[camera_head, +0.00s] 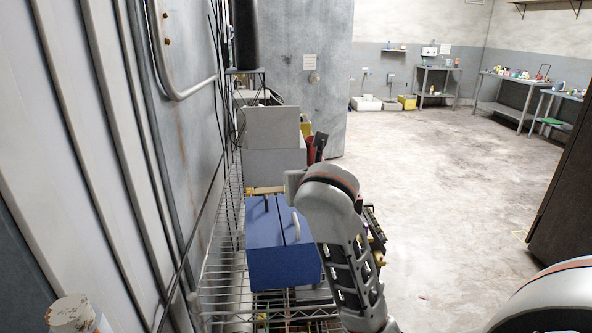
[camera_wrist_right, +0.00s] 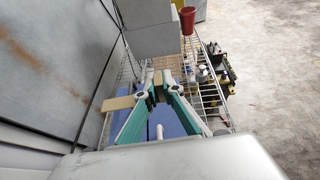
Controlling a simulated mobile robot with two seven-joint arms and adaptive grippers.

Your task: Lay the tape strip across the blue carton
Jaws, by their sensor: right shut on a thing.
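The blue carton (camera_head: 283,265) sits on a wire rack in the head view, with a seam along its top and a pale curved piece by its right side. In the right wrist view, blue carton surface (camera_wrist_right: 170,122) shows between and beside the fingers. My right gripper (camera_wrist_right: 157,88) has teal fingers, shut on a tan strip that looks like the tape strip (camera_wrist_right: 118,103). It also shows as a tan band (camera_head: 265,190) at the carton's far edge in the head view. Whether it touches the carton is unclear. My left gripper is not in view.
A grey box (camera_head: 273,130) stands beyond the carton on the wire rack (camera_head: 222,262), with a red cup (camera_wrist_right: 188,20) near it. A ribbed metal wall (camera_head: 100,130) runs close along the left. Open floor (camera_head: 440,180) lies to the right.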

